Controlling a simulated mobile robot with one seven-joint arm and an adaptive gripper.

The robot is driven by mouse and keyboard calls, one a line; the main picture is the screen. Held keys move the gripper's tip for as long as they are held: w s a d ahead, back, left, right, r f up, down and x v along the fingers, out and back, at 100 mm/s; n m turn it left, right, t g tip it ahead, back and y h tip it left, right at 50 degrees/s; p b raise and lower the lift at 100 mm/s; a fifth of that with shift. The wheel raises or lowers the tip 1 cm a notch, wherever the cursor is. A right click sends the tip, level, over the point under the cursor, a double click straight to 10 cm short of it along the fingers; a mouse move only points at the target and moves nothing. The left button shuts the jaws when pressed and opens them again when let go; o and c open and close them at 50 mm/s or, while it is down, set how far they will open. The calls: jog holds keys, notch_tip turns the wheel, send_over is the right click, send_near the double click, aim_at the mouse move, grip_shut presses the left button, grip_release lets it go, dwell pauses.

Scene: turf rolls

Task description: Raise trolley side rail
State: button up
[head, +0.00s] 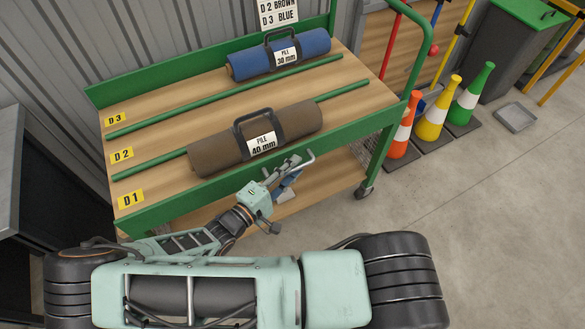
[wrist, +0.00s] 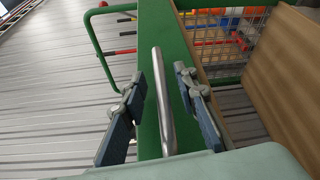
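The trolley (head: 345,75) has a wooden deck. Its long green side rail (head: 350,136) runs along the near edge; it also fills the middle of the wrist view as a green band (wrist: 183,70). A bare metal handle bar (head: 304,163) stands out at this rail. My gripper (head: 285,172) is at the rail's outer side, near the handle. In the wrist view the bar (wrist: 162,100) lies between the two fingers of my gripper (wrist: 160,82). The fingers are open, with a visible gap on each side of the bar. The rail's hinges or catches cannot be made out.
A brown turf roll (head: 210,153) labelled 40 mm lies close behind the rail, and a blue roll (head: 318,42) lies farther back. Orange, yellow and green cones (head: 434,113) stand right of the trolley. A dark cabinet (head: 50,190) is at left.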

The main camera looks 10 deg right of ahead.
jog(key=f+v, duration=0.1)
jog(key=v, duration=1.1)
jog(key=shift+r, duration=0.45)
